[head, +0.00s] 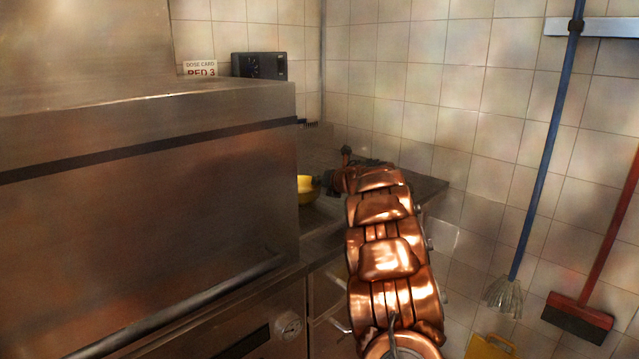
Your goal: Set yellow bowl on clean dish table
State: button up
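The yellow bowl (308,190) shows just past the right edge of the large steel machine, which hides its left part. It is at the level of a dark counter surface (428,189) beyond the machine. I cannot tell whether it rests on that surface or is held above it. My copper arm reaches forward to it, and my gripper (324,180) is at the bowl's right side. The fingertips are too small and partly hidden, so I cannot tell whether they are shut on the bowl.
The steel machine (150,190) with a long bar handle (180,308) fills the left. A dark box (259,66) and a dose card (200,69) are behind it. A blue-handled mop (545,150), a red broom (606,255) and a yellow object (488,347) stand along the right.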

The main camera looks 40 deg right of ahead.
jog(key=o, duration=0.4)
jog(key=shift+c, duration=0.2)
jog(key=shift+s+r, duration=0.1)
jog(key=b+v, duration=0.1)
jog(key=v, duration=1.1)
dwell(0.4)
